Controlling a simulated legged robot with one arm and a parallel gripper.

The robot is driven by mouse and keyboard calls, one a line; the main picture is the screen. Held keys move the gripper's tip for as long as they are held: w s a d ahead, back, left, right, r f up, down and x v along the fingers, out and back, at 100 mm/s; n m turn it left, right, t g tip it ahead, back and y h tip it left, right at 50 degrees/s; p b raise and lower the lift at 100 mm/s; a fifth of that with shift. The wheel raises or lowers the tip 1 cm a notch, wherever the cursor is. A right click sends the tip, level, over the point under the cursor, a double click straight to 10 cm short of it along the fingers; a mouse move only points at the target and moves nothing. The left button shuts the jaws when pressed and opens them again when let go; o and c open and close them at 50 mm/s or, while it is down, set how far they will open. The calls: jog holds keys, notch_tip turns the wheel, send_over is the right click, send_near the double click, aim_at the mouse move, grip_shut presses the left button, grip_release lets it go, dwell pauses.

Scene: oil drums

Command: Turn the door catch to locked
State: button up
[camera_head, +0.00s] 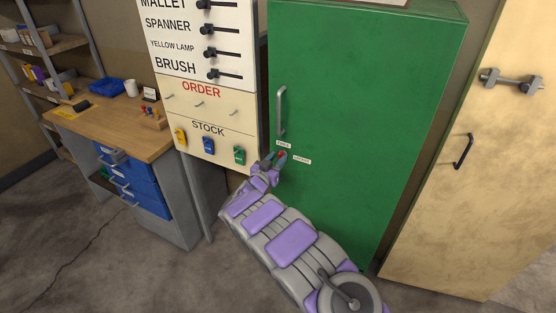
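The green cabinet door (350,120) stands in the middle of the view, with an upright grey handle (281,110) near its left edge. Below the handle is the small red door catch (281,154), between a white label (284,143) at its upper side and another label (302,160), which seems to read "LOCKED", at its right. My gripper (275,158) is at the catch, with its fingertips close around or beside it. The fingers partly hide the catch, so its exact angle and whether they grip it cannot be told.
A white board (205,80) with hooks and coloured tags hangs left of the cabinet. A workbench (115,130) with blue drawers stands further left. A tan door (475,160) with a black handle is at the right. The floor in front of the bench is clear.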

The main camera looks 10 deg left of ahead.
jog(key=shift+x, duration=0.8)
jog(key=shift+d, duration=0.1)
jog(key=shift+s+r, duration=0.1)
grip_shut()
